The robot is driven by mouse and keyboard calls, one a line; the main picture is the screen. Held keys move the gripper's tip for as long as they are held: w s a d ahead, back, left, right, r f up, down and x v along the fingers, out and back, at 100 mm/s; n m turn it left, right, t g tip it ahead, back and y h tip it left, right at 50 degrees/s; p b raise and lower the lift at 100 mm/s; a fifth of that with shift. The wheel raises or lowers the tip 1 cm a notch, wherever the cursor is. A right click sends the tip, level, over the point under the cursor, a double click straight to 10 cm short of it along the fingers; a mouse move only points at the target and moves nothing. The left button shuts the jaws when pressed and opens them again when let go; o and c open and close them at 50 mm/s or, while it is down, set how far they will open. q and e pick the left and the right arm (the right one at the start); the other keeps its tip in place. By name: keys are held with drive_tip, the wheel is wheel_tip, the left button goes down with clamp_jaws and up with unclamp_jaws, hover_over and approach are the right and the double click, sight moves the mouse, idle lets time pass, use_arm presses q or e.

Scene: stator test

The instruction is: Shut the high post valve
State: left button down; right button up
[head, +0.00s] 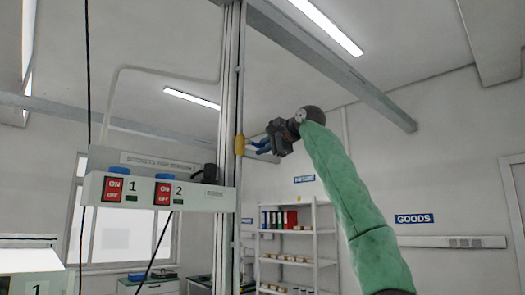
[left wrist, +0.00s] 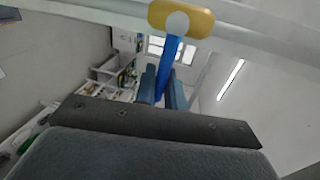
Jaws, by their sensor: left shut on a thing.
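The high post valve has a yellow body (head: 239,145) on the tall metal post, left of centre in the head view. In the left wrist view its yellow body (left wrist: 203,22) shows at the top with a pale round hub. A blue lever (left wrist: 168,60) runs from the hub to between my fingers. My left gripper (head: 262,146) reaches to the valve from the right, its arm in a green sleeve. In the left wrist view its fingers (left wrist: 162,85) are shut on the lever. The lever's far end is hidden between them. My right gripper is not in view.
A white socket box (head: 150,193) with two red ON/OFF switches is left of the post (head: 231,90), below the valve. A shelf with binders (head: 285,217) stands at the back. The air right of the post is free apart from my arm.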

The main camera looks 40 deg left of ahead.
use_arm(q)
drive_tip(key=shift+r+n, duration=0.15)
drive_tip(key=shift+n, duration=0.15)
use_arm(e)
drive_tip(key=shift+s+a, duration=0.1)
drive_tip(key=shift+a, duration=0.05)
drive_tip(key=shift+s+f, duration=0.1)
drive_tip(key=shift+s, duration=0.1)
use_arm(q)
drive_tip(key=c, duration=1.6)
unclamp_jaws()
drive_tip(key=shift+o, duration=0.2)
drive_tip(key=shift+d, duration=0.25)
drive_tip(key=b+v, duration=0.3)
drive_tip(key=v, duration=0.4)
drive_tip(key=shift+d, duration=0.15)
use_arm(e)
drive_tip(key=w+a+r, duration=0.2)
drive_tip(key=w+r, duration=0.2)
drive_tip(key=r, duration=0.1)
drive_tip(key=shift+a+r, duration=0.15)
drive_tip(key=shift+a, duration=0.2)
use_arm(q)
drive_tip(key=shift+r, duration=0.1)
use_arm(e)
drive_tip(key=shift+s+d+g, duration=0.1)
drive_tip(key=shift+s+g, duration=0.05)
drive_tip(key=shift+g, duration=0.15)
